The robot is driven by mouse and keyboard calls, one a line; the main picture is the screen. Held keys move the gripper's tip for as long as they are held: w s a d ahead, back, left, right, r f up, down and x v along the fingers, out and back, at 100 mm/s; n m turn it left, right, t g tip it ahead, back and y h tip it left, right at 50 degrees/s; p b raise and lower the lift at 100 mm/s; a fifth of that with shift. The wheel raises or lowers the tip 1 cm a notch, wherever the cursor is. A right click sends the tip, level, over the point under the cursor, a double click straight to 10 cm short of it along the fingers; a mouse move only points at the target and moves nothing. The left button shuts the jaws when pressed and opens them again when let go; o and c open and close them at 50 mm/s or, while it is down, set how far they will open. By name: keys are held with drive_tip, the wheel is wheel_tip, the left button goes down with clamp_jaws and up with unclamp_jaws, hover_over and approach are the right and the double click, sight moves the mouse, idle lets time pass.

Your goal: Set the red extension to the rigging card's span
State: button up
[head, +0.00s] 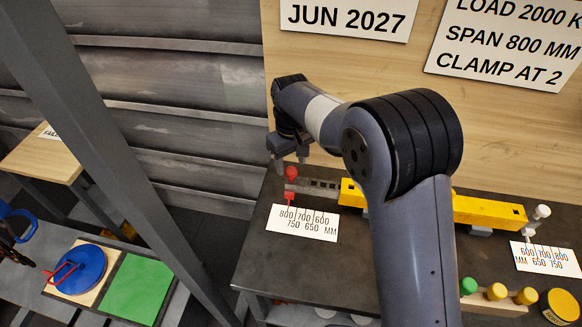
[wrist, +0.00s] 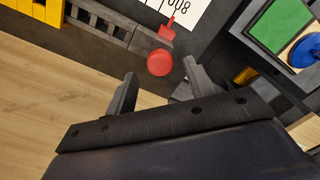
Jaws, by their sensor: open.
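The rigging card (head: 505,40) at the top right of the head view reads SPAN 800 MM. The red extension's round knob (head: 291,172) and red pointer (head: 290,196) sit at the left end of a grey bar (head: 318,187) that comes out of the yellow beam (head: 490,211). The pointer is close to the 800 mark on the left scale (head: 301,224). My gripper (head: 290,157) is open just above the knob. In the wrist view the knob (wrist: 159,62) shows between and just beyond the fingertips, with no clear contact.
A white knob (head: 541,212) and a second scale (head: 545,258) are at the beam's right end. Green and yellow pegs (head: 497,291) stand along the front right. A grey post (head: 130,150) crosses the left. My arm hides the beam's middle.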

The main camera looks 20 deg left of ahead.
sight(295, 171)
wheel_tip(295, 171, up, 8)
drive_tip(key=shift+b, duration=0.35)
drive_tip(key=shift+f, duration=0.15)
drive_tip(key=f, duration=0.3)
drive_tip(key=f+p, duration=0.1)
drive_tip(key=f, duration=0.6)
drive_tip(key=shift+w+d+f, duration=0.15)
drive_tip(key=shift+d+f, duration=0.2)
drive_tip(key=shift+d, duration=0.05)
drive_tip(key=shift+w+d, duration=0.1)
drive_tip(key=shift+d, duration=0.45)
drive_tip(key=shift+r, duration=0.1)
